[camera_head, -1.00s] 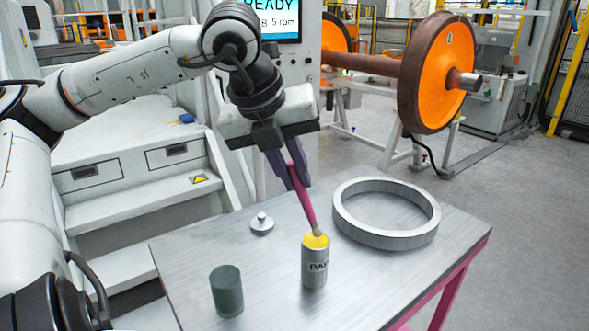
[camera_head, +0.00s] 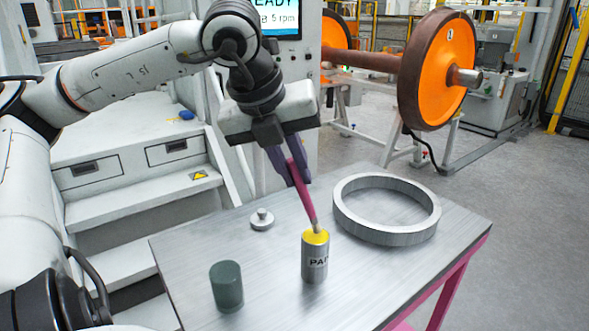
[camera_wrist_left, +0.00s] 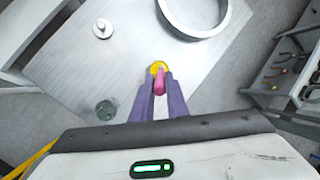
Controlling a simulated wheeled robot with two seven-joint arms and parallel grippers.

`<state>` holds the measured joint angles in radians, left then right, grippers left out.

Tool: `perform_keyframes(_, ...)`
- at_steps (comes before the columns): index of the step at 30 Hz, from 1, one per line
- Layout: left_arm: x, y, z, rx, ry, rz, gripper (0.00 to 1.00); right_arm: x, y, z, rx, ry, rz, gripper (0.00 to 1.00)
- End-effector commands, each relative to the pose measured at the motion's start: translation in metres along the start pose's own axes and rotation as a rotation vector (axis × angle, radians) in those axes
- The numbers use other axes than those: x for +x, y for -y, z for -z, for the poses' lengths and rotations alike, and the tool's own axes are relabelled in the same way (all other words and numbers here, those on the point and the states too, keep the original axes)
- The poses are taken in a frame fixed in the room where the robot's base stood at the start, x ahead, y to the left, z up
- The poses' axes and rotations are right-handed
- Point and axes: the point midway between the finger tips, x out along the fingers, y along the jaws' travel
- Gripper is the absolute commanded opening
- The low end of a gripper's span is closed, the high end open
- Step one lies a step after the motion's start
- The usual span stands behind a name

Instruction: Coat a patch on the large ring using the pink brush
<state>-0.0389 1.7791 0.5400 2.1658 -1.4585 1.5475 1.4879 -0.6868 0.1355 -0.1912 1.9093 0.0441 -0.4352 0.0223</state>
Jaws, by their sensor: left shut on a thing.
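My left gripper (camera_head: 289,167) is shut on the pink brush (camera_head: 303,192), which tilts with its bristle end down at the mouth of the paint can (camera_head: 315,262). The can stands upright on the table and shows yellow paint at its top. The large ring (camera_head: 387,232) is a grey metal ring lying flat on the table, right of and behind the can. In the left wrist view the brush (camera_wrist_left: 160,82) sits between the purple fingers (camera_wrist_left: 160,100), with yellow at its far end; the ring (camera_wrist_left: 193,32) is above it. My right gripper is not in view.
The table (camera_head: 265,285) also bears a dark green cylinder (camera_head: 227,287) at front left and a small metal knobbed piece (camera_head: 262,220) at back left. White steps (camera_head: 130,195) stand left of the table. An orange wheelset (camera_head: 436,72) stands behind. The table's right front is clear.

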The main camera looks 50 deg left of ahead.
Motion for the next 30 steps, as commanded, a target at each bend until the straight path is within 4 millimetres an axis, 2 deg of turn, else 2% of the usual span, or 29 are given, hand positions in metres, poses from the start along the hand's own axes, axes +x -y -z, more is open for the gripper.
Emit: perform_keyframes(30, 0.0074, -0.0023, 0.0030, 0.000, -0.001, -0.001, 0.00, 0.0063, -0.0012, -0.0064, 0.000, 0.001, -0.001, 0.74)
